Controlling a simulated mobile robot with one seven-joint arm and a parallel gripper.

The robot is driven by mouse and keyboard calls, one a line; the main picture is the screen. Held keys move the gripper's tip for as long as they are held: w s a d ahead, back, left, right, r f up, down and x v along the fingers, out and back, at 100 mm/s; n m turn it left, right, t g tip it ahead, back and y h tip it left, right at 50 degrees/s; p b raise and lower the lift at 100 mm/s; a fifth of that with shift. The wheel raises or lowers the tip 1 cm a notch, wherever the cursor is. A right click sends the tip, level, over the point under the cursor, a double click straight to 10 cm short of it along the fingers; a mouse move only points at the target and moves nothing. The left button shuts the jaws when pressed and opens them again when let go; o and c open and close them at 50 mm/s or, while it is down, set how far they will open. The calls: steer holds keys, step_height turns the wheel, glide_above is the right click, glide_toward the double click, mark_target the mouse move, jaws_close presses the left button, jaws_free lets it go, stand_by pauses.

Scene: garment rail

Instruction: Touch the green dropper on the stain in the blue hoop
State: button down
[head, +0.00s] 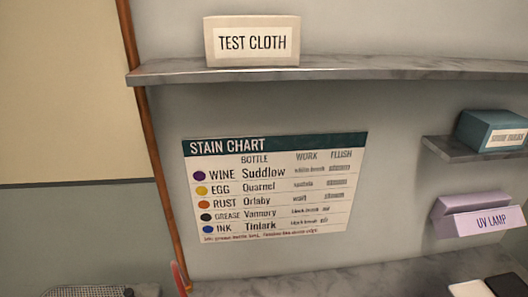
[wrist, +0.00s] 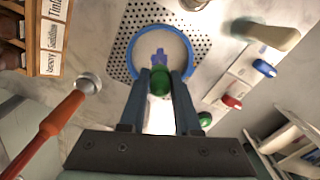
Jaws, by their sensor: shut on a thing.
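My gripper (wrist: 160,80) is in the wrist view, with its two dark fingers shut on the green dropper (wrist: 160,82). The dropper's green bulb shows between the fingertips; its tip is hidden. Beyond it is the blue hoop (wrist: 190,62), holding pale cloth over a perforated metal plate (wrist: 121,42). A blue-violet stain (wrist: 159,58) lies on the cloth inside the hoop, just above the dropper in the picture. I cannot tell whether the dropper touches the cloth. Hoop, stain and dropper do not show in the head view.
A wooden rack of labelled bottles (wrist: 47,62) stands at the upper left in the wrist view. An orange-handled tool (wrist: 55,122) lies below it. Blue (wrist: 264,67), red (wrist: 232,101) and green (wrist: 205,119) caps are on the right.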

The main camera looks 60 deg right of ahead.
steer(key=shift+f, duration=0.65)
stand_by(1.9)
step_height(320, 180, up, 7)
steer(key=p, duration=0.7)
steer(key=shift+r+p, duration=0.1)
steer(key=shift+p, duration=0.25)
stand_by(0.5)
